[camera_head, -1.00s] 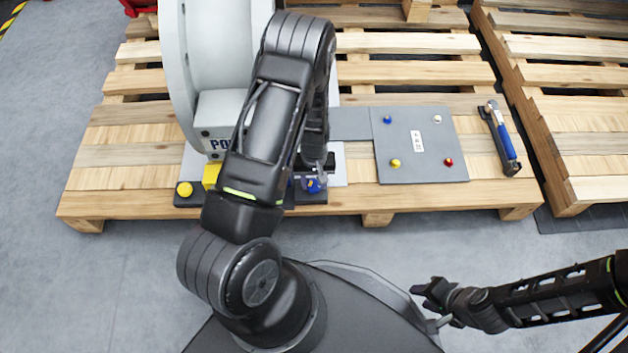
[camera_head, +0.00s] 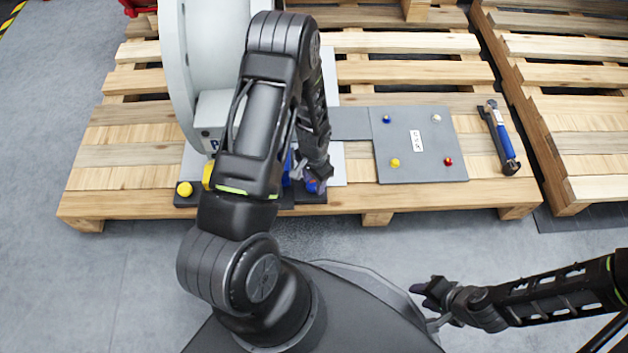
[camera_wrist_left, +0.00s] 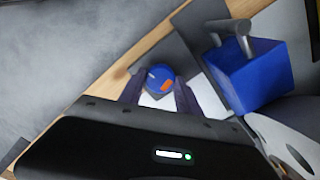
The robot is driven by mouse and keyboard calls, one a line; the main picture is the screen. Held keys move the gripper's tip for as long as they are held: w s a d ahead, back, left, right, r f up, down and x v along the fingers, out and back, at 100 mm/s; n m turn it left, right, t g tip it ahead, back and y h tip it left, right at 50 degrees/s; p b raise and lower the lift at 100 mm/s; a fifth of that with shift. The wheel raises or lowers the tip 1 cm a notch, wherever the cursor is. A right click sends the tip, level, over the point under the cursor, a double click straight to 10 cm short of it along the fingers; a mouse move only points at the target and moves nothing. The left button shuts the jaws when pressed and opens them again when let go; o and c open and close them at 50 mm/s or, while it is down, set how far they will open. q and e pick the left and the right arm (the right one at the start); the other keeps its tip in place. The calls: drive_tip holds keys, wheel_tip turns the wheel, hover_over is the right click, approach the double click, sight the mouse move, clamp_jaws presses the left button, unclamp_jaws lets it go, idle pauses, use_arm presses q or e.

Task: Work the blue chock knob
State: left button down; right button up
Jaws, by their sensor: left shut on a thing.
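The blue chock knob (camera_head: 313,185) sits on a dark base plate at the pallet's front edge in the head view, partly covered by my left gripper (camera_head: 312,178). In the left wrist view, the round blue knob (camera_wrist_left: 161,77) has an orange-red patch and a small white mark on its top. My left gripper (camera_wrist_left: 159,96) has one dark finger on each side of it and is shut on it. My right gripper (camera_head: 424,292) is away from the pallet at the lower right, near nothing; its finger gap is too small to judge.
A blue block with a grey handle (camera_wrist_left: 255,75) stands right beside the knob. A grey panel with small coloured knobs (camera_head: 415,175) and a blue-handled tool (camera_head: 501,137) lie to the right on the wooden pallet (camera_head: 120,177).

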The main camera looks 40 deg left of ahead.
sight(314, 184)
use_arm(q)
drive_tip(key=shift+m, duration=0.6)
drive_tip(key=c, duration=0.8)
unclamp_jaws()
drive_tip(key=shift+c, duration=0.2)
wheel_tip(314, 184, up, 8)
drive_tip(key=p, duration=0.3)
drive_tip(key=shift+f, duration=0.1)
